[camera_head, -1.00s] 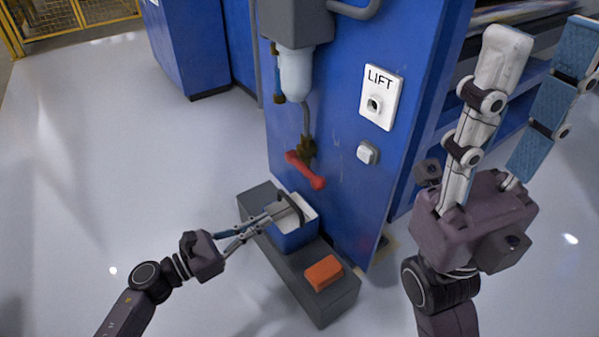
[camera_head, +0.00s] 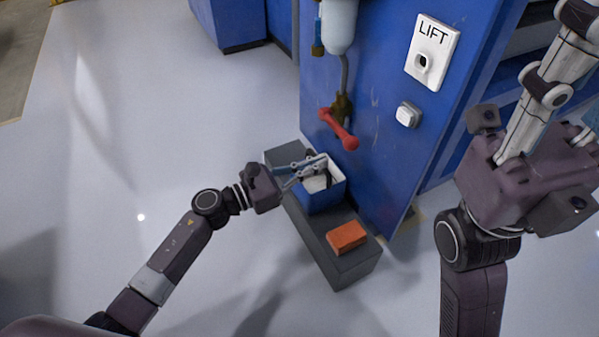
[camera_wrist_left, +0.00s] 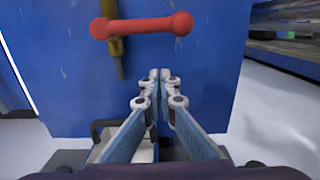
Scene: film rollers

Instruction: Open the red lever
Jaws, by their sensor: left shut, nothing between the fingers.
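The red lever (camera_head: 338,130) is a bar with rounded ends on a brass valve (camera_head: 343,105), beside the blue cabinet panel. In the left wrist view the lever (camera_wrist_left: 140,25) lies nearly level across the top, above and slightly left of my fingertips. My left gripper (camera_head: 324,160) is shut and empty, just below the lever and over the blue-and-white box, not touching the lever. Its fingertips also meet in the left wrist view (camera_wrist_left: 160,76). My right gripper (camera_head: 573,95) is raised at the right with its fingers spread; part of it is cut off by the frame.
The blue box (camera_head: 322,201) with a dark handle stands on a dark grey block (camera_head: 325,250), with an orange brick (camera_head: 346,237) on the same block. A LIFT plate (camera_head: 432,50) and white switch (camera_head: 408,114) are on the panel. The floor at left is clear.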

